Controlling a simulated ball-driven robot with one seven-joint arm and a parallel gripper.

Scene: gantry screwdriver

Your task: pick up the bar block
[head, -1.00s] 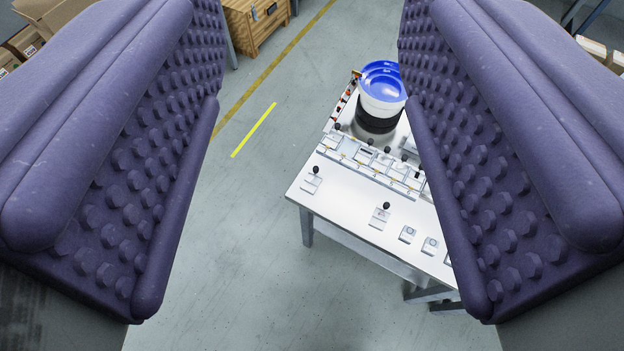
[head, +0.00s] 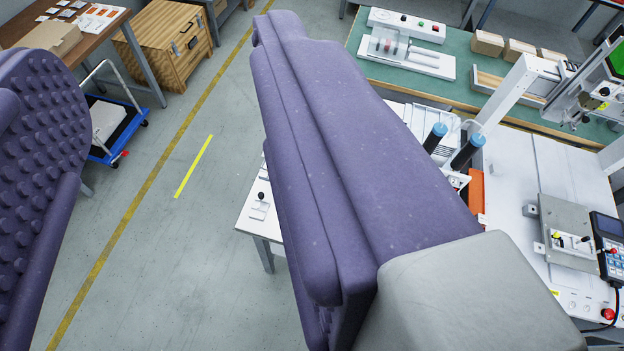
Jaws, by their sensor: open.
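I cannot pick out the bar block for certain in this view. My gripper (head: 170,110) is open and empty, with the bare floor showing between its two purple padded fingers. The left finger is cut off by the picture's left edge. The right finger crosses the middle and hides most of a white table (head: 250,212). A small fixture with a black knob (head: 260,204) shows on that table's near-left corner. To the right, a white gantry machine (head: 507,92) stands over a white worktop (head: 512,172) with a grey metal fixture plate (head: 561,221).
Two blue-capped cylinders (head: 451,145) stand beside an orange part (head: 477,192). A control pendant (head: 609,243) lies at the right edge. A green bench (head: 420,78) runs behind. A wooden crate (head: 168,45) and blue cart (head: 112,125) stand upper left. The marked floor is clear.

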